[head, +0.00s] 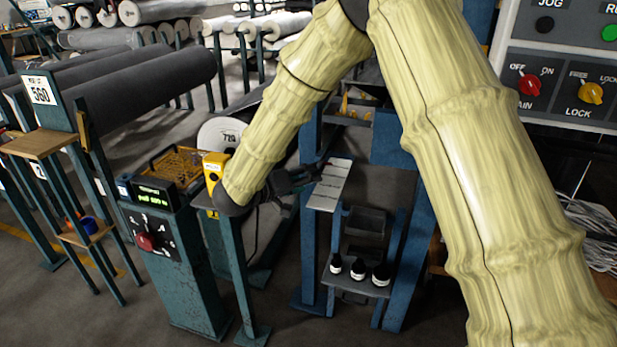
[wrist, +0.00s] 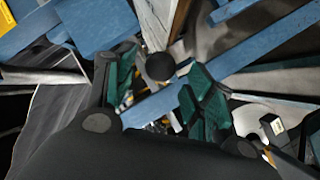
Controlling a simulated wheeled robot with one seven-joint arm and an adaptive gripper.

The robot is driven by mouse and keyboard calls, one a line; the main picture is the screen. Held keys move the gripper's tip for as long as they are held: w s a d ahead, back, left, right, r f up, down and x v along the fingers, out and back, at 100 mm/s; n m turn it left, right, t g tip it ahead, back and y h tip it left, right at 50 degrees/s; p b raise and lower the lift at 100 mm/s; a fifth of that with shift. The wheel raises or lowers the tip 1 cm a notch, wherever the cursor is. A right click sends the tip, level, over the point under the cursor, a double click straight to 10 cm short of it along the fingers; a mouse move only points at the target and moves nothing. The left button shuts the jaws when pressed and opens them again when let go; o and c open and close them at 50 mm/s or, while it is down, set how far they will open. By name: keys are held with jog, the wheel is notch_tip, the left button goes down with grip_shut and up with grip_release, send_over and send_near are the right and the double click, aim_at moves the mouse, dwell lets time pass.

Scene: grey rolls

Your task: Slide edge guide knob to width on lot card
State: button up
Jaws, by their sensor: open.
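My gripper (head: 296,181) is at the end of my pale yellow arm, near the middle of the head view, beside a blue frame. In the wrist view my gripper (wrist: 160,88) shows two green-padded fingers, spread open. A round black knob (wrist: 160,66) shows between and just beyond the fingertips, with a visible gap to each pad. It looks like the edge guide knob; I cannot make it out in the head view. A white card reading 560 (head: 40,91) stands on a post at the left. Any width scale beside the knob is not readable.
A green console (head: 170,260) with a lit display (head: 153,191) and red knob (head: 144,241) stands left of the gripper. A pale striped plate (head: 331,186) is just right of it. A shelf below holds black-and-white bottles (head: 358,270). A control panel (head: 560,75) is at right.

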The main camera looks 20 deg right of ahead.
jog(key=shift+x, duration=1.15)
grip_shut()
